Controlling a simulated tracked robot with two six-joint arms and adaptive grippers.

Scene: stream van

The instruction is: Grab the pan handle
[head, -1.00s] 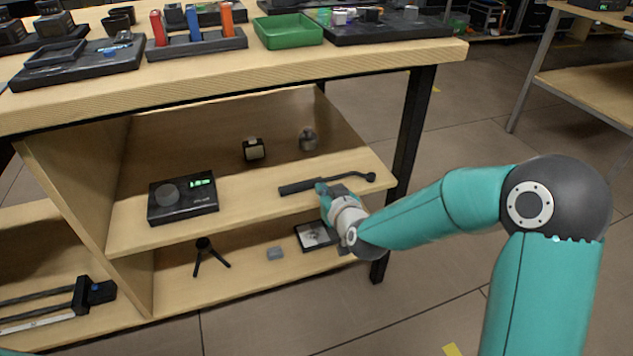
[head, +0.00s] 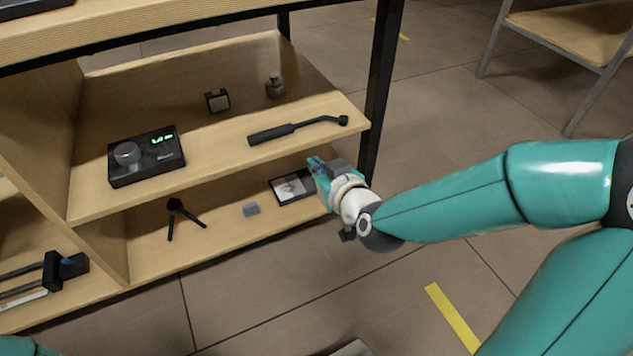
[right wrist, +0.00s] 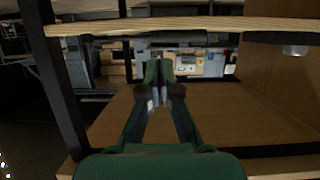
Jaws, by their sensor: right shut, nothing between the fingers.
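The pan handle (head: 272,134), a black grip with a thin bent rod and a small knob at its right end, lies on the middle shelf (head: 215,153) in the head view. My right gripper (head: 314,163) is below and in front of that shelf's front edge, apart from the handle. Its fingers are together and empty. In the right wrist view the closed fingers (right wrist: 159,75) point into the shelf unit under a pale board edge (right wrist: 200,23). I cannot make out the handle for sure there. My left gripper is out of view.
A black box with a knob and green display (head: 146,157) sits left on the middle shelf, with two small items at the back. The lower shelf holds a small tripod (head: 181,214), a grey block (head: 251,209) and a framed panel (head: 292,187). A dark table leg (head: 378,85) stands right.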

